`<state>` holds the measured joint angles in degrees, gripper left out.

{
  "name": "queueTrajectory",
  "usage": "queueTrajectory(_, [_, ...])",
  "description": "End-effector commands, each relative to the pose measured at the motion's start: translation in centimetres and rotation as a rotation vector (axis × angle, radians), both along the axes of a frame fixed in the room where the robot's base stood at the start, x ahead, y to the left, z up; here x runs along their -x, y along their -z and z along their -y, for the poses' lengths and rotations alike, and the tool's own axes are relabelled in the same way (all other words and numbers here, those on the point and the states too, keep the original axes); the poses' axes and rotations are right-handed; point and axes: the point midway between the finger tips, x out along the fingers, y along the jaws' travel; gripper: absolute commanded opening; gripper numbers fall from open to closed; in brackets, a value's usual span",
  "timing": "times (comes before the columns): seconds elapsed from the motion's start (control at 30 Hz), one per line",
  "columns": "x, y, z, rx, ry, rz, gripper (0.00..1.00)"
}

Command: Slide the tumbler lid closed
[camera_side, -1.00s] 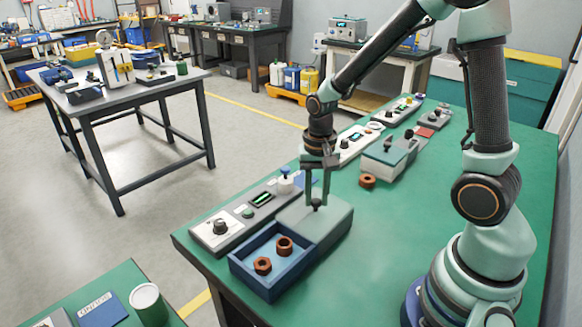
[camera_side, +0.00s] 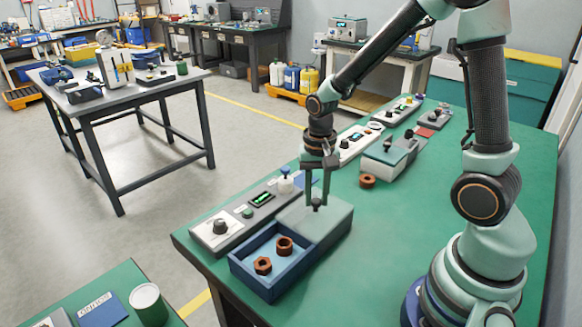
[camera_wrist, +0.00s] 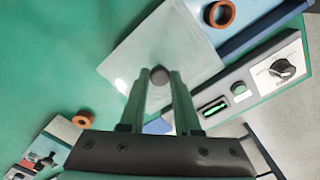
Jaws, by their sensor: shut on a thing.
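The tumbler is a blue open-topped box (camera_side: 236,266) near the front left of the green bench; its blue rim also shows in the wrist view (camera_wrist: 240,38). Two copper-coloured hex nuts (camera_side: 285,246) lie in its open part. The pale grey, see-through-looking lid (camera_side: 335,215) lies at the box's back right, leaving the front-left part uncovered. A dark knob (camera_side: 317,205) stands on the lid. My gripper (camera_side: 317,199) points down and is shut on the knob, which shows between the fingertips in the wrist view (camera_wrist: 160,76).
A control panel (camera_side: 216,234) with a dial, green button and lit display runs along the bench's left edge beside the box. A loose copper ring (camera_side: 367,181) and a grey-green device (camera_side: 388,157) sit farther back. The bench's middle right is clear.

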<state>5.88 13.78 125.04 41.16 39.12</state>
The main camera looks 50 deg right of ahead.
Motion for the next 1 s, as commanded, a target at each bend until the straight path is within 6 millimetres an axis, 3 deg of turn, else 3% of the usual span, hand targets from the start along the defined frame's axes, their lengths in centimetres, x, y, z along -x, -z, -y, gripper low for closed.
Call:
queueTrajectory(0.17, [0.0, -0.1, -1.8, 0.000, -0.005, -0.003, 0.00])
queueTrajectory(0.63, [-0.1, -0.1, -12.6, 0.000, -0.007, 0.000, 0.00])
queueTrajectory(0.8, [-0.1, -0.1, -14.3, -0.001, -0.003, 0.001, 0.00])
queueTrajectory(1.0, [-0.1, -0.1, -14.6, -0.001, -0.003, 0.004, 0.00])
